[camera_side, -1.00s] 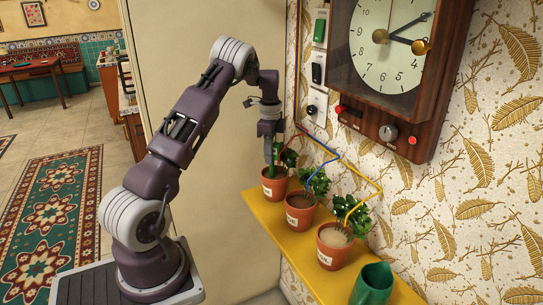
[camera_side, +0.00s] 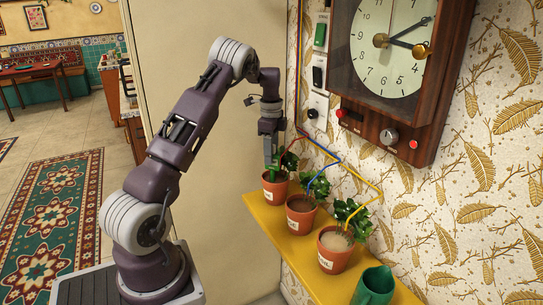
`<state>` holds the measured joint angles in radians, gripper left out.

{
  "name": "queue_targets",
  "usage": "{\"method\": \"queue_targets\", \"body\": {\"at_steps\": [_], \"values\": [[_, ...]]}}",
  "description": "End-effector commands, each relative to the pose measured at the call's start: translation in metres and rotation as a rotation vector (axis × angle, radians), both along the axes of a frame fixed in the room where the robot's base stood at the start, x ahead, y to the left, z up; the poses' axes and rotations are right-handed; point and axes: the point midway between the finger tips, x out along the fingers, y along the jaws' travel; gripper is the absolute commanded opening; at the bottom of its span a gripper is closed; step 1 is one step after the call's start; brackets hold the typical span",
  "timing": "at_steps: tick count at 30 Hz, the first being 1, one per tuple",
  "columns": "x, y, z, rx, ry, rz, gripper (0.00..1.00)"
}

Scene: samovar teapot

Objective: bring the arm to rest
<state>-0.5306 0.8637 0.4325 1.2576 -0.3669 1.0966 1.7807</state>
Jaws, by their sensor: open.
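My gripper (camera_side: 271,158) points down over the far end of the yellow shelf, at the farthest plant pot (camera_side: 276,193). Its fingers are small in this view and stand right by the plant's green leaves. No object shows held between them. I cannot tell whether the fingers touch the leaves or the pot. My arm is bent, reaching up from its base and then down to the shelf.
The yellow shelf (camera_side: 262,215) also bears a middle pot (camera_side: 301,217), a near pot (camera_side: 333,255) and a green watering cup (camera_side: 374,286). Coloured wires run from the wall to the pots. A wooden clock (camera_side: 430,90) and wall switches (camera_side: 318,75) are above.

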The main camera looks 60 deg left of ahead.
Motion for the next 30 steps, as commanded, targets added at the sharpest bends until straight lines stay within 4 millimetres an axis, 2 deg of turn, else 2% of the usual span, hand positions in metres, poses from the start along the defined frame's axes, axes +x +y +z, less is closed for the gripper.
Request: {"method": "queue_targets", "body": {"at_steps": [3, 8, 11, 14, 15, 16, 18, 20, 21, 24, 25, 27, 30], "values": [[0.001, 0.001, 0.027, 0.003, -0.004, -0.001, 0.43], [0.0, 0.0, 0.05, 0.001, -0.002, 0.0, 0.43], [0.001, -0.017, 0.073, 0.003, -0.027, 0.04, 0.43], [-0.002, -0.073, 0.122, -0.006, -0.098, 0.158, 0.43], [-0.01, -0.106, 0.144, -0.017, -0.134, 0.219, 0.43], [-0.018, -0.13, 0.16, -0.026, -0.16, 0.265, 0.43], [-0.044, -0.187, 0.187, -0.051, -0.216, 0.363, 0.43], [-0.075, -0.231, 0.203, -0.074, -0.259, 0.437, 0.43], [-0.098, -0.259, 0.208, -0.089, -0.288, 0.482, 0.43], [-0.159, -0.312, 0.207, -0.127, -0.356, 0.587, 0.43], [-0.176, -0.322, 0.203, -0.136, -0.372, 0.614, 0.43], [-0.209, -0.34, 0.191, -0.157, -0.411, 0.67, 0.43], [-0.24, -0.351, 0.174, -0.179, -0.449, 0.728, 0.43]]}}
